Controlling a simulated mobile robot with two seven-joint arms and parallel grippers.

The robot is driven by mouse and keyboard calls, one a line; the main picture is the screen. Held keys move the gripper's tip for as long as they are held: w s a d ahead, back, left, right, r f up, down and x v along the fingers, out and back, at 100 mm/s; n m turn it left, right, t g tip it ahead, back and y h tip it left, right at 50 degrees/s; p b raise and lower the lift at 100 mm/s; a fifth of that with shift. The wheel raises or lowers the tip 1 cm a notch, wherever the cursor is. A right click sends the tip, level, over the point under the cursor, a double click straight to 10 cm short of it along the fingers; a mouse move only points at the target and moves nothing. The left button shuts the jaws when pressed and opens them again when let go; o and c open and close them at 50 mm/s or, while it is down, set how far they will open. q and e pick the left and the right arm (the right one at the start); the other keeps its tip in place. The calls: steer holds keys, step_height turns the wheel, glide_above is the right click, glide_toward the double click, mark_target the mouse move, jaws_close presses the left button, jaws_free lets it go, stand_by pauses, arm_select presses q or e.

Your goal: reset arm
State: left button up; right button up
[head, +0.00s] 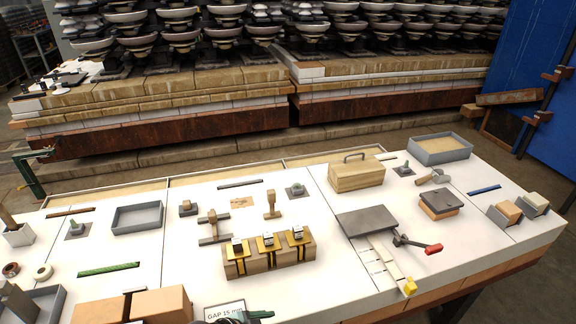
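Neither of my grippers shows in the head view, and no arm of mine can be made out. The white work table (330,285) with its tools and parts fills the lower part of the view. A wooden block (268,262) with brass-coloured fittings stands near the middle of the table.
Green clamp-like pieces (30,174) sit at the left and front edges. A wooden toolbox (356,175), grey trays (137,218), a dark plate (366,222) and a red-handled tool (432,249) occupy the table. Insulator stacks (180,40) stand behind; a blue panel (540,60) is at right.

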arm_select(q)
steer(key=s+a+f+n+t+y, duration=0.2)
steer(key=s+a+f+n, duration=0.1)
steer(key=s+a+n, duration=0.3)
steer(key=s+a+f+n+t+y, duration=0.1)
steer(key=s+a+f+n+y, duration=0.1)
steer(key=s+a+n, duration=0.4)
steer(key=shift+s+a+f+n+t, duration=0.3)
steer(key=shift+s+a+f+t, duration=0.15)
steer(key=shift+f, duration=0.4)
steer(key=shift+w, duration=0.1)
